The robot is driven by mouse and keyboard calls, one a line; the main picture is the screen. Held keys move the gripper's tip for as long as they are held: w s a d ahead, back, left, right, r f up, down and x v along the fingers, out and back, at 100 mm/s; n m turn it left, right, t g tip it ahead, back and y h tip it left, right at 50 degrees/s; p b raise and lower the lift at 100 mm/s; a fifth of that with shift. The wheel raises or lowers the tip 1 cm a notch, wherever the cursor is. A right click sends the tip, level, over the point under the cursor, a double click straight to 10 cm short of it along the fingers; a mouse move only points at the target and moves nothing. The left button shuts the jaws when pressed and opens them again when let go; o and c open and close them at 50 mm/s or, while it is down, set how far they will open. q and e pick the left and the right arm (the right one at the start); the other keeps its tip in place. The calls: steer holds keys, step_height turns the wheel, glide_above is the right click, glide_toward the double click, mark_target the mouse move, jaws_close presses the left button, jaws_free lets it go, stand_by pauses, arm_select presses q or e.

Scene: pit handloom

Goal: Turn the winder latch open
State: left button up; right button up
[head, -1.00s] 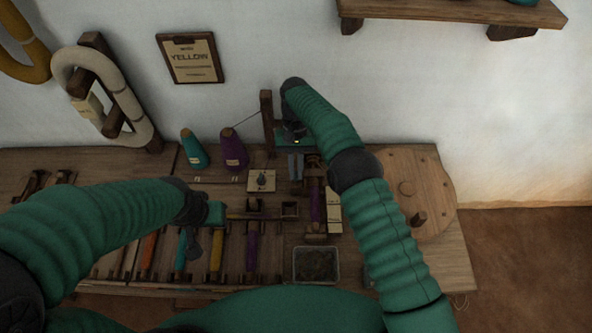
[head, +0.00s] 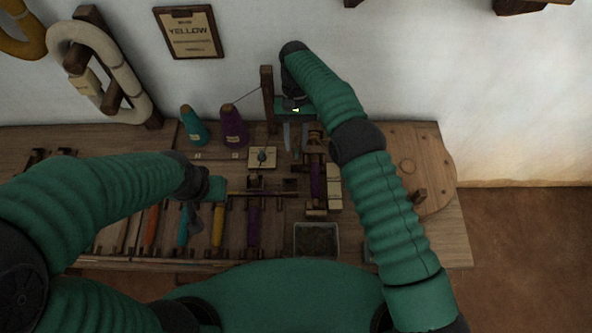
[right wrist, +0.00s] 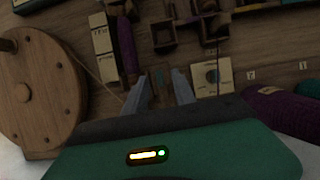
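The winder (head: 315,148) is a dark wooden frame with a purple spool (head: 316,182), near the right side of the bench; the spool also shows in the right wrist view (right wrist: 126,52). A small brownish piece shows between my fingertips in the right wrist view; I cannot tell whether it is the latch. My right gripper (head: 295,149) points down just left of the winder, fingers apart and empty; it also shows in the right wrist view (right wrist: 160,76). My left gripper (head: 190,226) hangs over the coloured shuttles at left, and its finger gap is unclear.
A wooden wheel with a peg (head: 432,163) stands right of the winder. A card with a dark knob (head: 262,158) lies left of it. An upright post (head: 267,95), teal cone (head: 193,126) and purple cone (head: 234,127) stand behind. A tray (head: 316,240) sits in front.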

steer(key=s+r, duration=0.2)
steer(key=s, duration=1.4)
steer(key=shift+p, duration=0.35)
steer(key=shift+r, duration=0.1)
steer(key=s+d+r+t+p, duration=0.2)
steer(key=d+r+t+p, duration=0.1)
steer(key=d+r, duration=0.4)
steer(key=s+d+r+t+p, duration=0.2)
steer(key=d+r+t+p, duration=0.2)
steer(key=d+r, duration=0.3)
steer(key=d+p, duration=0.1)
steer(key=d, duration=0.4)
steer(key=shift+d, duration=0.15)
steer(key=shift+d+f, duration=0.15)
steer(key=shift+d, duration=0.15)
steer(key=shift+a, duration=0.2)
